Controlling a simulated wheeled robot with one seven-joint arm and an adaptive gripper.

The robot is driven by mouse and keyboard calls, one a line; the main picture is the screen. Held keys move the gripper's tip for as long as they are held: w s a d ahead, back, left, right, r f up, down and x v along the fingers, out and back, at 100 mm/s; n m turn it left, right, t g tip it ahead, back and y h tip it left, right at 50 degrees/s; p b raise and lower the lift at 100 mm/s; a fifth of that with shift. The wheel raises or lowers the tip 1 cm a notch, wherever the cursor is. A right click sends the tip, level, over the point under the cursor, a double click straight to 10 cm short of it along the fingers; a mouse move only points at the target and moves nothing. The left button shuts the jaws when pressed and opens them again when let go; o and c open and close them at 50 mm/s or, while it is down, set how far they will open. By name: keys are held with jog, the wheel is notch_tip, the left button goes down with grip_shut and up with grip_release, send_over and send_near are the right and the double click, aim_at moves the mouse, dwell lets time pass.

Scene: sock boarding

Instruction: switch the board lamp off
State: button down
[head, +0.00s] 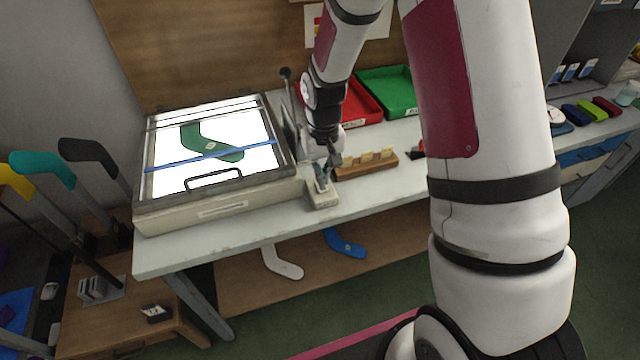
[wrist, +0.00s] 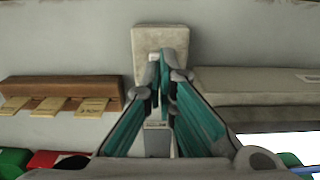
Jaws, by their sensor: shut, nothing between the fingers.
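The board lamp is a wide beige light box (head: 220,209) on the left of the bench in the head view. Its panel (head: 180,178) glows white. A small beige switch box (head: 322,201) stands at its right front corner; it also shows in the wrist view (wrist: 160,37), with a grey switch part (wrist: 157,140) between the finger links. My gripper (head: 322,176) is shut and empty over the switch box. Its teal fingers show in the wrist view (wrist: 162,65), tips over the box. Whether they touch it, I cannot tell.
A green sock shape (head: 192,139) and a blue strip (head: 165,166) lie on the lit panel. A wooden holder with cards (head: 372,168) stands just right of the switch box. Red (head: 362,110) and green (head: 385,85) trays stand behind.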

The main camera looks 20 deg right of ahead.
jog(key=shift+f+b, duration=0.5)
jog(key=shift+f, duration=0.6)
dwell(0.5)
jog(key=shift+r, duration=0.1)
jog(key=shift+r+p, duration=1.7)
jog(key=shift+r, duration=1.7)
jog(key=shift+r, duration=0.2)
jog(key=s+r+t, duration=0.2)
jog(key=s+r, duration=0.6)
jog(key=r, duration=0.3)
jog(key=s+r+t, duration=0.1)
jog(key=s+r, duration=0.6)
jog(key=r, duration=0.5)
jog(key=s+r+t, duration=0.2)
jog(key=s, duration=0.9)
jog(key=shift+d+r, duration=0.15)
jog(key=shift+r, duration=0.25)
